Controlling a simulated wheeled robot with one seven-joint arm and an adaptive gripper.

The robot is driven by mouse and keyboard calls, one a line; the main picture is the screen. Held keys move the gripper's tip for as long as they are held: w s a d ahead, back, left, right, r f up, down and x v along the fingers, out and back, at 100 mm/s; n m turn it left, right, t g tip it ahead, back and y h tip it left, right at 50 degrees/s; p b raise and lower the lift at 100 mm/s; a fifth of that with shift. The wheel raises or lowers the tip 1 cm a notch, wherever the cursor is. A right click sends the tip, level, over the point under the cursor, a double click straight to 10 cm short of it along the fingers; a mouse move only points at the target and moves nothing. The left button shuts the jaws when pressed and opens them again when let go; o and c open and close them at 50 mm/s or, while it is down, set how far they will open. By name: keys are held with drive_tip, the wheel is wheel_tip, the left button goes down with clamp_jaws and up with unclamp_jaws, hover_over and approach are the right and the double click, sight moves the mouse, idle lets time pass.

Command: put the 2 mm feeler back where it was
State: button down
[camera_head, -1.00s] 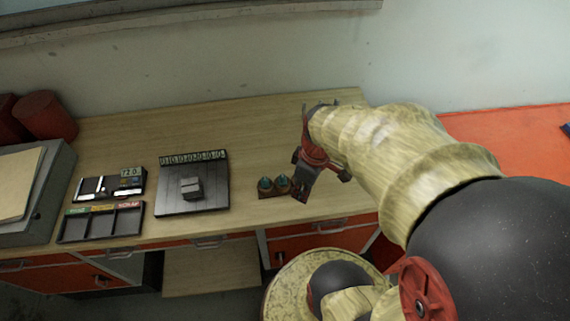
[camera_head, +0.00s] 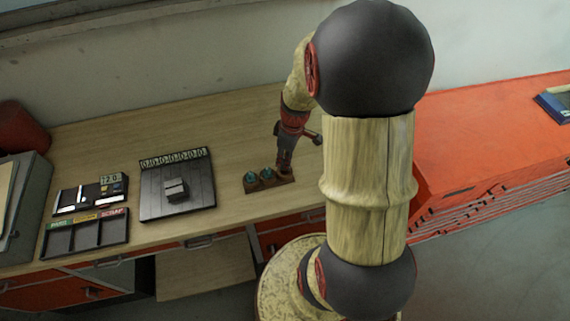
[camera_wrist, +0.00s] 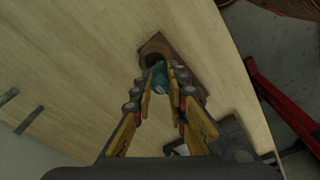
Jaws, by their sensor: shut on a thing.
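A small brown wooden block (camera_head: 261,187) stands near the front edge of the bench. Two teal-topped pieces (camera_head: 258,175) sit in its left and middle places. My gripper (camera_head: 284,171) points down at the block's right end. In the wrist view my gripper (camera_wrist: 161,86) is shut on a teal piece (camera_wrist: 160,76), taken as the feeler. The block (camera_wrist: 167,44) shows just beyond the fingertips, with a dark round hole close to the teal piece. I cannot tell whether the feeler's lower end is in the hole. No size marking is readable.
Left of the block lie a dark slotted plate (camera_head: 160,205) with a grey block (camera_head: 175,189) on it and black trays (camera_head: 85,236). An orange cabinet top (camera_head: 470,130) is at the right. The bench behind the block is clear.

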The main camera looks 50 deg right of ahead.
drive_tip(key=shift+w+d+f, duration=0.2)
drive_tip(key=shift+f, duration=0.15)
drive_tip(key=shift+w+f, duration=0.1)
drive_tip(key=shift+f, duration=1.55)
drive_tip(key=shift+f, duration=0.1)
drive_tip(key=shift+d+f+b, duration=0.1)
drive_tip(key=shift+f+b, duration=0.05)
drive_tip(key=shift+b, duration=0.2)
drive_tip(key=c, duration=1.8)
unclamp_jaws()
drive_tip(key=shift+o, duration=0.2)
drive_tip(key=shift+r, duration=0.2)
